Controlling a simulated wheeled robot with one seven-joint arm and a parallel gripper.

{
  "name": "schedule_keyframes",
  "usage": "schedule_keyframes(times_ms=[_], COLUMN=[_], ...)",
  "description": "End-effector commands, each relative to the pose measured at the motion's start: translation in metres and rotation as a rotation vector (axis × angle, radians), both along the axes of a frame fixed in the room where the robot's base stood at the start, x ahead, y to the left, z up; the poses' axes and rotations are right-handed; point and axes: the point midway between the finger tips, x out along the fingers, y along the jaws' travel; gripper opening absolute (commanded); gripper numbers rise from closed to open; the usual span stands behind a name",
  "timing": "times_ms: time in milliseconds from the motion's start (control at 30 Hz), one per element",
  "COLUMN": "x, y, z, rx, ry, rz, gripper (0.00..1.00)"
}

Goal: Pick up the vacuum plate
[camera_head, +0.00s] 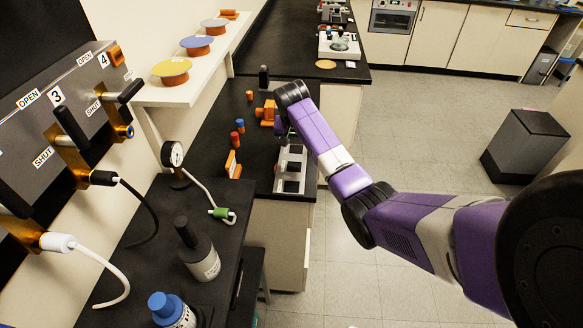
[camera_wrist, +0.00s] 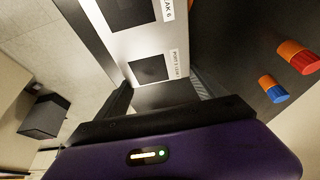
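A long light-grey plate with dark square pads and printed labels, which may be the vacuum plate, lies on the black bench in the head view (camera_head: 282,179). In the wrist view the plate (camera_wrist: 128,47) fills the upper middle, and one label reads in part "LEAK". My gripper (camera_head: 284,140) is at the plate's far end in the head view, mostly hidden by my wrist. In the wrist view my gripper (camera_wrist: 162,94) has its dark fingers on either side of the plate's near end. Whether they press on it cannot be told.
Blue (camera_head: 240,126) and red (camera_head: 234,139) cylinders and an orange stand (camera_head: 232,164) lie left of the plate. A gauge (camera_head: 173,154), bottles (camera_head: 199,256) and a valve panel (camera_head: 75,105) are nearer. Discs sit on a shelf (camera_head: 190,92). Floor at right is clear except a grey bin (camera_head: 525,145).

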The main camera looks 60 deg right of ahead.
Motion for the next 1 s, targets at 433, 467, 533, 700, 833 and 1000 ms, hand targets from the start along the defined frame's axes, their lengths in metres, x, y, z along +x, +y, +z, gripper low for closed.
schedule_keyframes(times_ms=[433,467,533,700,833,1000], x=[0.0,0.0,0.001,0.001,0.001,0.002], y=[0.0,0.0,-0.001,-0.001,0.0,-0.001], z=[0.001,0.002,0.004,0.015,0.035,0.077], rx=[-0.001,-0.002,-0.001,-0.003,-0.004,-0.006], ry=[0.0,-0.001,-0.002,-0.002,-0.003,-0.006], rz=[0.0,0.0,0.0,0.0,0.002,0.002], gripper=[0.15,0.15,0.15,0.15,0.15,0.15])
